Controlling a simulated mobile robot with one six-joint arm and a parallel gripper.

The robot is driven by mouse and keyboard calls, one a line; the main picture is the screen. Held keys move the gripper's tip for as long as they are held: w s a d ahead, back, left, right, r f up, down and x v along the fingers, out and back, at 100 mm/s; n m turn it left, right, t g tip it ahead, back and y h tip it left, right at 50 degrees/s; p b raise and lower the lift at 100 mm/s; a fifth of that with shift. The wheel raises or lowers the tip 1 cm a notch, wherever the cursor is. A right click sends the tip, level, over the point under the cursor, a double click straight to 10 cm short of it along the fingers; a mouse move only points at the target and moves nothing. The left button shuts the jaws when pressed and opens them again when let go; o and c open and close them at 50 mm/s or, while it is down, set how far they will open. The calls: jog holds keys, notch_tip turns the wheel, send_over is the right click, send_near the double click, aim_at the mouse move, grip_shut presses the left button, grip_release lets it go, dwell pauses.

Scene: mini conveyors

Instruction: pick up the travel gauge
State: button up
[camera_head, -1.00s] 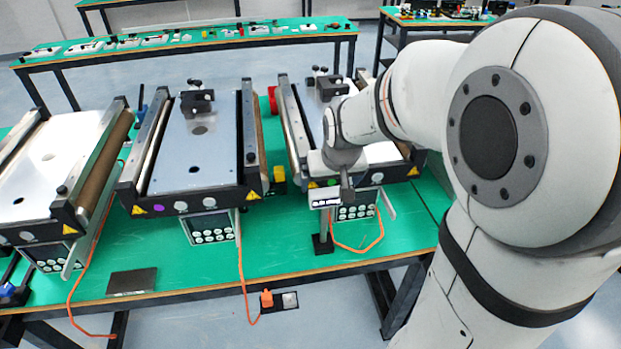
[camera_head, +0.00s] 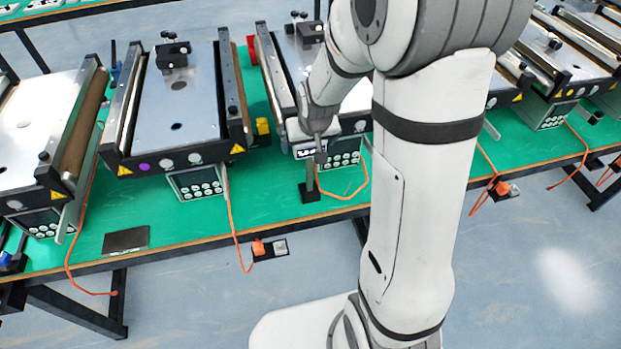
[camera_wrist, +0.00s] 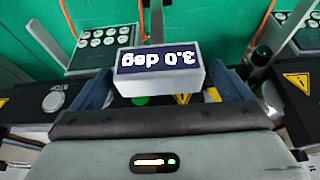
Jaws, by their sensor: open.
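A small white box with a dark display (camera_wrist: 160,72) sits centrally in the wrist view, its text "3.0 deg" upside down. I take it as the travel gauge, though no label confirms this. In the head view the box (camera_head: 304,151) stands on a dark post with a black base, in front of the third conveyor. My gripper (camera_wrist: 162,92) is open, with a bluish finger on each side of the box; contact cannot be judged. In the head view my gripper (camera_head: 318,148) is just above and beside the box, which it partly hides.
Conveyors with metal beds (camera_head: 185,110) line the green table (camera_head: 270,215). A keypad panel (camera_head: 343,153) is close behind the post, and an orange cable loops beside it. A dark plate (camera_head: 126,240) lies near the table's front edge. A yellow block (camera_head: 262,127) sits between conveyors.

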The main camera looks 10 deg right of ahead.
jog(key=shift+c, duration=0.5)
jog(key=c, duration=1.9)
jog(key=shift+r, duration=0.1)
jog(key=shift+c, duration=0.6)
